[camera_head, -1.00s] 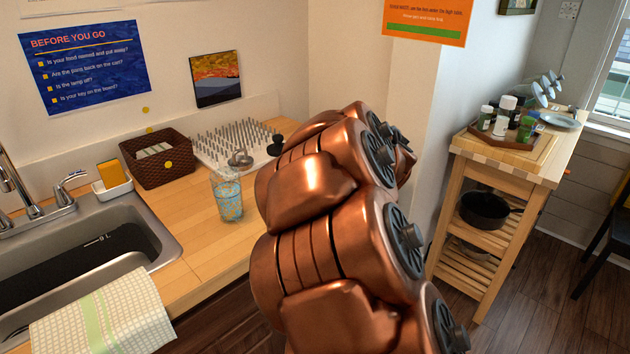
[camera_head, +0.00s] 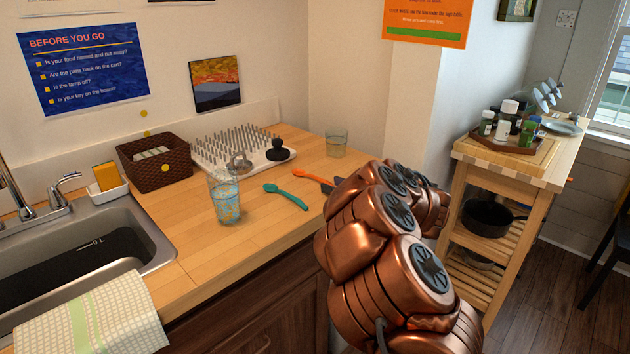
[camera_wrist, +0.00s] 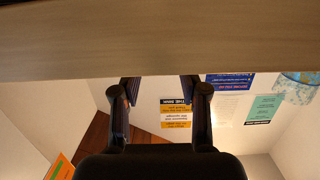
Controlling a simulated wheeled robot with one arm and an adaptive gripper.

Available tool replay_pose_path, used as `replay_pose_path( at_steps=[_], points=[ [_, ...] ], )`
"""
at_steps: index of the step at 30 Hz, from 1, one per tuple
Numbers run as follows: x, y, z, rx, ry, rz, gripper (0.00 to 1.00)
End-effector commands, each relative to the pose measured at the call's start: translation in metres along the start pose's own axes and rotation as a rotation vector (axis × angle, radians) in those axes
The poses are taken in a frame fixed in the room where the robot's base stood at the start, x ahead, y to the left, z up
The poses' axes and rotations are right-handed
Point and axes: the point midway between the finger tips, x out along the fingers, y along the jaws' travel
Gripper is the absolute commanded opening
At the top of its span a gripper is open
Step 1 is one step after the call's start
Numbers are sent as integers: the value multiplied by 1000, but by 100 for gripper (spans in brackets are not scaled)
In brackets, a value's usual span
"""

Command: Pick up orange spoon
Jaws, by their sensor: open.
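The orange spoon (camera_head: 312,176) lies on the wooden counter (camera_head: 190,251) in the head view, its handle running right toward my gripper. A teal spoon (camera_head: 286,195) lies just in front and to its left. My copper arm covers the right end of the counter and most of my gripper. Only a dark tip of my gripper (camera_head: 334,184) shows, close to the end of the orange handle. In the wrist view my two dark fingers (camera_wrist: 159,90) are apart with nothing between them. Neither spoon can be made out there.
A patterned glass (camera_head: 226,199) stands left of the spoons, and a clear glass (camera_head: 336,144) behind them. A drying rack (camera_head: 215,148) with a black-handled item stands behind. The sink (camera_head: 120,225) is left. A wooden cart (camera_head: 505,175) stands right, beyond a wall corner.

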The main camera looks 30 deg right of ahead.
Motion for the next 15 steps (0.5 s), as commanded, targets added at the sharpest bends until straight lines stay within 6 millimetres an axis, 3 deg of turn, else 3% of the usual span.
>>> replay_pose_path(
  at_steps=[15],
  points=[
    [45, 5, -3, -3, 1, 0, 44]
  ],
)
